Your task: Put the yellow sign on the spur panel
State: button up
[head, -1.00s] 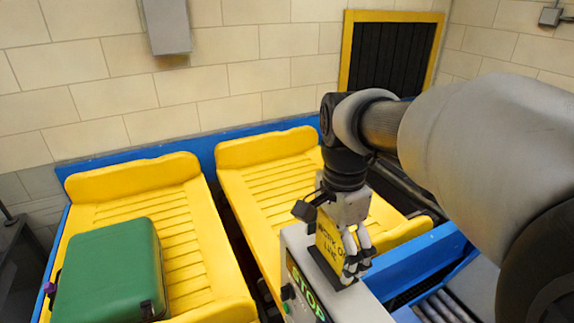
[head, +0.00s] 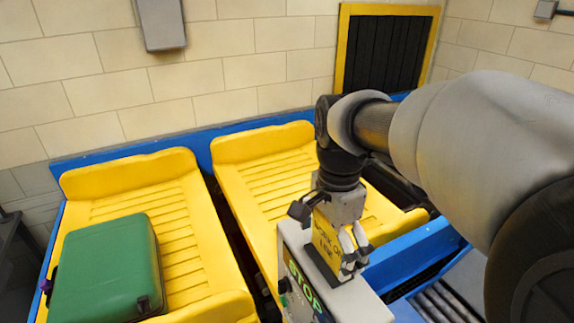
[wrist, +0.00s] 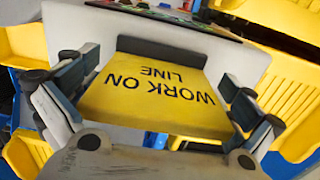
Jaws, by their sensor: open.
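The yellow sign (head: 323,240) stands upright on its dark base on top of the grey spur panel (head: 352,303), which has a lit green STOP display on its front. In the wrist view the sign's face (wrist: 150,95) reads WORK ON LINE, upside down, with its dark base (wrist: 160,50) at the far end against the panel's pale top (wrist: 240,50). My gripper (head: 340,255) is pointing down at the sign. In the wrist view my gripper (wrist: 165,82) is open, with one finger at each side edge of the sign. Part of the sign is hidden by the gripper in the head view.
Two yellow trays (head: 170,215) stand on the blue-edged conveyor behind the panel. A green suitcase (head: 105,265) lies on the left tray. A roller section (head: 440,300) is at the right. A dark hatch with a yellow frame (head: 385,50) is in the wall.

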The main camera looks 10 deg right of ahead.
notch_tip(320, 180, up, 12)
jog(key=shift+f+p, duration=0.1)
jog(key=shift+p, duration=0.6)
jog(key=shift+s, duration=0.1)
jog(key=s+f+n+t, duration=0.1)
jog(key=s+f+n, duration=0.2)
jog(key=s+n, duration=0.1)
jog(key=s+f+n+t, duration=0.2)
jog(key=s+f+n, duration=0.2)
jog(key=s+n, duration=0.1)
jog(key=s+f+n+t, duration=0.1)
jog(key=s+f+n, duration=0.2)
jog(key=s+n, duration=0.2)
jog(key=shift+s+f+t, duration=0.2)
jog(key=shift+s+t, duration=0.1)
jog(key=shift+s+f, duration=0.15)
jog(key=shift+f, duration=0.1)
